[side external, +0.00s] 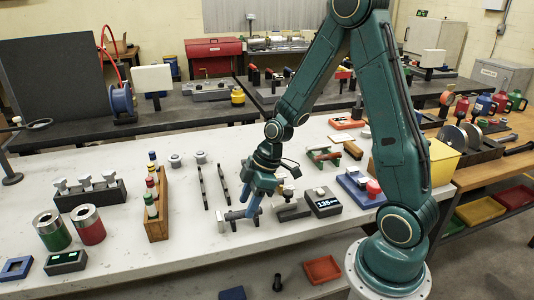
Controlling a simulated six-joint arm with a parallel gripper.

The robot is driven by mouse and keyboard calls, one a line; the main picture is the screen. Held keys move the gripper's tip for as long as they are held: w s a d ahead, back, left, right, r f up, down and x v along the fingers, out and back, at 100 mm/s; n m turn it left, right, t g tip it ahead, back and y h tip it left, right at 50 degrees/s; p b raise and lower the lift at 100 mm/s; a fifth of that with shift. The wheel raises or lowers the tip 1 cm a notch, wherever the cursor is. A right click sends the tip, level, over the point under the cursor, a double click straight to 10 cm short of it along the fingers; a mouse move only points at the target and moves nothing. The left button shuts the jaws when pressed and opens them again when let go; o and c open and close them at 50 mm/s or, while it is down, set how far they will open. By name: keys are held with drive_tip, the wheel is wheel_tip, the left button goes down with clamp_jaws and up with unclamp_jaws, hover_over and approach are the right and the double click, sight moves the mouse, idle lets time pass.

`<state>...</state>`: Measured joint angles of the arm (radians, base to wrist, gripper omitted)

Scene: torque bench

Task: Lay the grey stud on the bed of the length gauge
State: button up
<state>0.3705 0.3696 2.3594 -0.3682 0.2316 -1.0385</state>
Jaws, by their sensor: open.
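My gripper (250,204) points down with its blue-grey fingers apart, low over the white bench. Right at the fingertips is a small grey assembly (236,215) with a horizontal bar and short uprights, which looks like the length gauge. The fingers partly cover it. I cannot pick out the grey stud for certain; it may be the grey bar at the fingers, and I cannot tell whether it touches the bed. No clear gap shows between fingertips and assembly.
Two slim dark rods (203,188) lie left of my gripper. A digital readout box (323,203) and a grey block (292,209) stand close on the right. A wooden rack (157,209) with bottles stands left.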

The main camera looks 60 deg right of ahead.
drive_tip(key=v, duration=1.1)
drive_tip(key=shift+r, duration=0.35)
drive_tip(key=shift+s, duration=0.1)
drive_tip(key=s+a+r+m+t+h, duration=0.1)
drive_tip(key=s+a+r+m, duration=0.2)
drive_tip(key=s, duration=0.4)
drive_tip(key=s+a+r+m+t+h, duration=0.1)
drive_tip(key=s+a+r+m+h, duration=0.1)
drive_tip(key=s+r+m, duration=0.4)
drive_tip(key=shift+s+a+r, duration=0.5)
drive_tip(key=shift+s+a, duration=0.05)
drive_tip(key=shift+a, duration=0.35)
